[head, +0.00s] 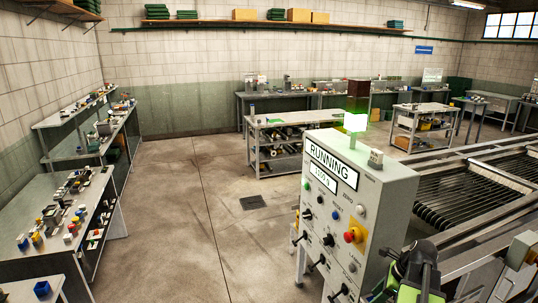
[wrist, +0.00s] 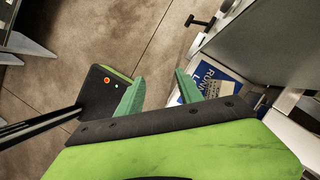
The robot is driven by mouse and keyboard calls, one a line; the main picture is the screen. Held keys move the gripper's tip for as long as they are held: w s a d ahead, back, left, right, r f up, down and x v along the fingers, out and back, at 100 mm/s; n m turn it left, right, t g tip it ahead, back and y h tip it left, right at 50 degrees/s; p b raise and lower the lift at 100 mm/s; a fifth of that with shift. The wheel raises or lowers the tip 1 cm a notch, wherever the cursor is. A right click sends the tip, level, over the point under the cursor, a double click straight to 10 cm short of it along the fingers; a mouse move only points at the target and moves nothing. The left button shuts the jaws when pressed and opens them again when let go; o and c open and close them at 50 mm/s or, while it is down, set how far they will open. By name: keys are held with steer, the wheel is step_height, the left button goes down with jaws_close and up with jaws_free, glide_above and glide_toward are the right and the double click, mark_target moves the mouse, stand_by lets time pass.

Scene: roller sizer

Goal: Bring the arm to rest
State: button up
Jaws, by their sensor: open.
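My gripper (wrist: 160,92) shows in the wrist view with its two green fingers apart and nothing between them. Beyond the fingers are the brown floor and the side of a grey cabinet. In the head view my arm (head: 418,272), black and green, is at the bottom right, in front of the roller machine and just right of the control box. The fingertips cannot be made out there.
The control box (head: 352,215) with a "RUNNING" display and a lit green lamp (head: 355,122) stands close to the arm. The roller bed (head: 475,195) lies to its right. Benches (head: 60,190) line the left wall. The floor (head: 190,220) in the middle is clear.

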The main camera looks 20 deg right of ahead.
steer(key=w+a+f+n+g+b, duration=0.1)
steer(key=w+a+f+n, duration=0.2)
steer(key=a, duration=0.5)
steer(key=w+a+n+b, duration=0.15)
steer(key=w+a, duration=0.25)
steer(key=a, duration=0.4)
steer(key=w+a+f+n+g+b, duration=0.1)
steer(key=w+a+f+n, duration=0.2)
steer(key=a, duration=0.5)
steer(key=a+f+n+g+h+b, duration=0.1)
steer(key=a+n+h+b, duration=0.1)
steer(key=a+n, duration=1.3)
steer(key=n+h, duration=0.1)
steer(key=n, duration=0.4)
steer(key=shift+s+f, duration=0.3)
steer(key=shift+s, duration=0.1)
